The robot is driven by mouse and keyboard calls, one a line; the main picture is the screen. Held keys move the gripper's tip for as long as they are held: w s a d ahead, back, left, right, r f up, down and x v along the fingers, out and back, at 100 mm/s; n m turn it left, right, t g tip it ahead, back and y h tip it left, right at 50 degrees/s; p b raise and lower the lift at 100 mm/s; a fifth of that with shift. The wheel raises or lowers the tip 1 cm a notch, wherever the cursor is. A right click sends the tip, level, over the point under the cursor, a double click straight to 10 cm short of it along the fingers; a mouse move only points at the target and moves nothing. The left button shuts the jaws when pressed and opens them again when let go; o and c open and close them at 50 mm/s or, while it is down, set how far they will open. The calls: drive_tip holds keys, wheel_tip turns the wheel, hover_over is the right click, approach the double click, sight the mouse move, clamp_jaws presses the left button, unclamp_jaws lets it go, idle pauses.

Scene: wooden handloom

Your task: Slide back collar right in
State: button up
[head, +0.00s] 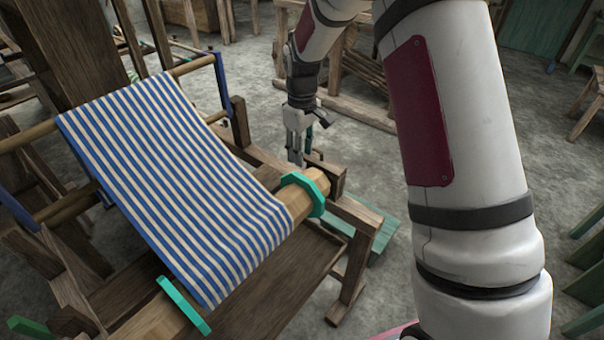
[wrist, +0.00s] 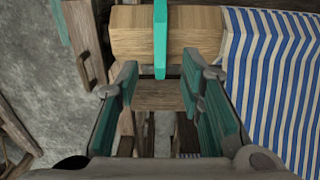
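A teal collar (head: 305,193) sits around the right end of the wooden beam (head: 318,178) that carries the striped cloth (head: 175,185). In the wrist view this collar (wrist: 160,38) appears edge-on as a narrow upright strip, with bare wood between it and the cloth (wrist: 270,70). My gripper (head: 297,158) hangs just beyond that beam end in the head view. In the wrist view my gripper (wrist: 160,72) is open, its teal-padded fingers either side of the collar's line. I see no contact with the collar. A second teal collar (head: 184,305) is near the beam's other end.
The loom's wooden side frame (head: 355,225) stands right of the beam end, with a teal board (head: 380,238) low beside it. A blue upright strip (head: 222,85) stands at the cloth's far right edge. Grey floor (head: 345,155) is open behind my gripper.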

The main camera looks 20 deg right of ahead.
sight(302, 177)
wheel_tip(302, 177, down, 9)
drive_tip(key=shift+r+p, duration=0.2)
drive_tip(key=shift+p, duration=0.1)
drive_tip(key=shift+c, duration=0.6)
clamp_jaws()
